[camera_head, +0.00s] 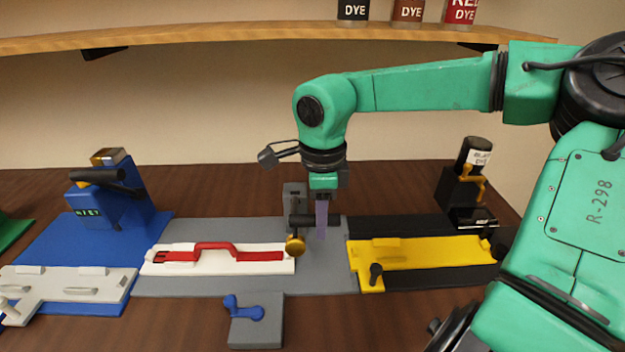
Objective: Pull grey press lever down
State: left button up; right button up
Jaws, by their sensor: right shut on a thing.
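The grey press (294,193) stands at the back of a grey base plate (190,284) in the middle of the table. Its dark lever handle (300,220) sticks out to the right at the front of the press. My right gripper (322,222) points down from above and is shut on this handle. The fingers hide part of the handle, and the gripper covers some of the press's right side. A gold round knob (295,245) sits just below the handle. My left gripper is not in view.
A white tray with a red handle piece (230,252) lies on the grey plate. A blue press (115,195) stands left, and a black press (462,190) with a yellow slide (420,253) right. A small grey block with a blue lever (256,335) sits in front.

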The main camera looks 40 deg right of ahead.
notch_tip(320, 180, down, 6)
jog(key=s+a+b, duration=0.1)
jog(key=b, duration=0.3)
jog(key=shift+s+r+b, duration=0.15)
jog(key=shift+s+b, duration=0.15)
jog(key=shift+b, duration=0.05)
dwell(0.5)
jog(key=o, duration=0.9)
jog(key=shift+s+a, duration=0.1)
notch_tip(320, 180, up, 6)
jog(key=p, duration=0.4)
jog(key=shift+r+p, duration=0.2)
jog(key=shift+p, duration=0.15)
